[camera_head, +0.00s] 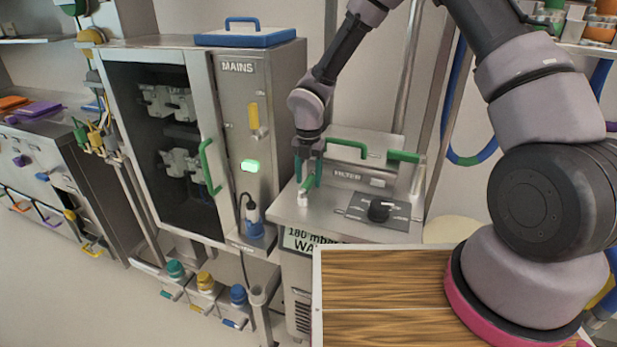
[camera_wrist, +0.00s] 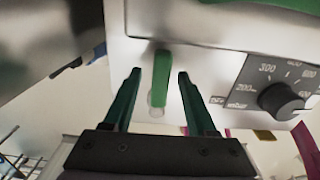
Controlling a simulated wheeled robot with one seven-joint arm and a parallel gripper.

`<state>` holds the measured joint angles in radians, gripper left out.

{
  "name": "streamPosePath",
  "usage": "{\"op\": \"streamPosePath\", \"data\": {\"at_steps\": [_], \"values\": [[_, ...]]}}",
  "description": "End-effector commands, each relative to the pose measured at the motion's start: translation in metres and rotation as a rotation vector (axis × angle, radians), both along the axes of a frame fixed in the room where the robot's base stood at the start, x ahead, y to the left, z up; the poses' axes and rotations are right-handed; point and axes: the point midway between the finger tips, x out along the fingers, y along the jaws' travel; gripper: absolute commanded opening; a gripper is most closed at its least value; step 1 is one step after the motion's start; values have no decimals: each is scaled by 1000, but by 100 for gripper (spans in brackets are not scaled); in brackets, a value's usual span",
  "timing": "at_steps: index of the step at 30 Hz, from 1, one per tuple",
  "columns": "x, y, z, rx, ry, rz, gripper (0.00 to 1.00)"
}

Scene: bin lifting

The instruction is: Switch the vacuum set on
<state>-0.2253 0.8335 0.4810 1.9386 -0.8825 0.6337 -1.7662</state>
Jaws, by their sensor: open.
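The vacuum set (camera_head: 340,228) is a steel box with a sign reading "180 mbar", a "FILTER" lid and a black dial (camera_head: 379,210). The dial also shows in the wrist view (camera_wrist: 281,99), with its mbar scale. A small green lever (camera_head: 308,185) on a pale base stands at the box's left front. My gripper (camera_head: 307,172) points down over it, with its teal fingers open. In the wrist view the green lever (camera_wrist: 162,75) lies between the two fingertips (camera_wrist: 159,73), with a visible gap on each side. I cannot tell the lever's switch position.
The glass-door cabinet (camera_head: 200,52) stands left, with a "MAINS" panel, a lit green button (camera_head: 250,166) and a yellow handle (camera_head: 253,117). A green lid handle (camera_head: 347,147) rises behind my gripper. A wooden top (camera_head: 385,285) lies in front, below my arm.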

Motion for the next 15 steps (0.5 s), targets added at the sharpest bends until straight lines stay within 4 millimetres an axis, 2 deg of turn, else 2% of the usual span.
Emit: {"op": "streamPosePath", "data": {"at_steps": [5,15], "values": [[1,0,18,2,-3,-3,57],[1,0,85,2,-4,-1,57]]}}
